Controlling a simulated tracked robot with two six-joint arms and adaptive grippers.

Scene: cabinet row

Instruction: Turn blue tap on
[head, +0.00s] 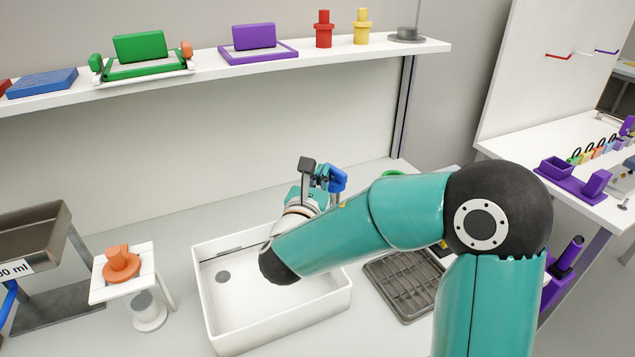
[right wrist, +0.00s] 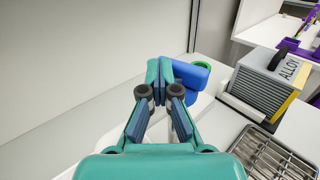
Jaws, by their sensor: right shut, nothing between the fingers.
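The blue tap handle (head: 338,179) stands behind the white sink (head: 342,298), partly hidden by my right arm. In the right wrist view the blue tap (right wrist: 196,72) is just beyond and to the right of the fingertips. My right gripper (head: 320,178) is small and partly hidden behind its own wrist in the head view. In the right wrist view its fingers (right wrist: 160,70) are closed together with nothing between them. The fingers overlap the tap's left edge in the picture; I cannot tell whether they touch it. My left gripper is not in view.
A drying rack (head: 400,287) lies right of the sink. A grey box marked ALLOY (right wrist: 262,88) stands right of the tap. A small white stand with an orange piece (head: 121,263) is left of the sink. A shelf (head: 345,50) with coloured items runs above.

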